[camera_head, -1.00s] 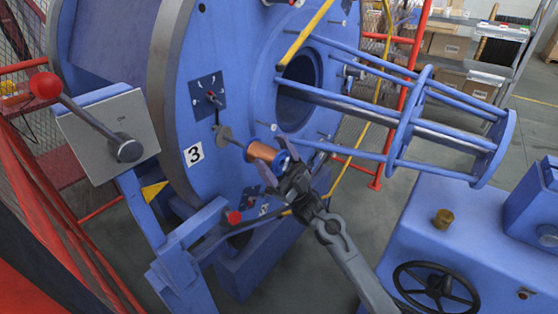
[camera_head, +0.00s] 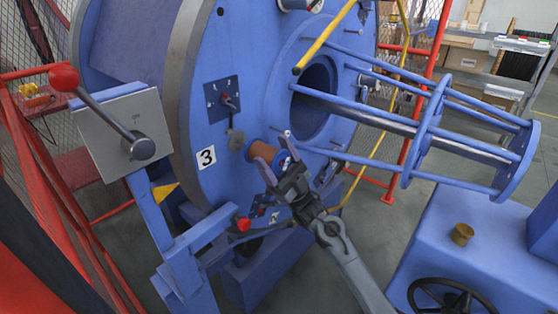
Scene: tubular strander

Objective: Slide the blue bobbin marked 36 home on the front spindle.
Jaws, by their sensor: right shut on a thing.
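The bobbin (camera_head: 261,151) has copper-coloured winding and a blue flange facing me. No number on it can be read. My right gripper (camera_head: 277,167) is shut on it at the flange end, in front of the big blue disc (camera_head: 240,70). The winding's far end is close to the disc face, just right of a small grey plate (camera_head: 235,140). The spindle cannot be made out behind the bobbin and gripper, so I cannot tell how far the bobbin is on it. My left gripper is not in view.
A blue tubular cage (camera_head: 410,135) juts right from the disc, above my right arm. A lever box with a red knob (camera_head: 64,78) stands at left. A yellow bar (camera_head: 325,38) crosses above. A blue cabinet with a handwheel (camera_head: 445,296) is at lower right.

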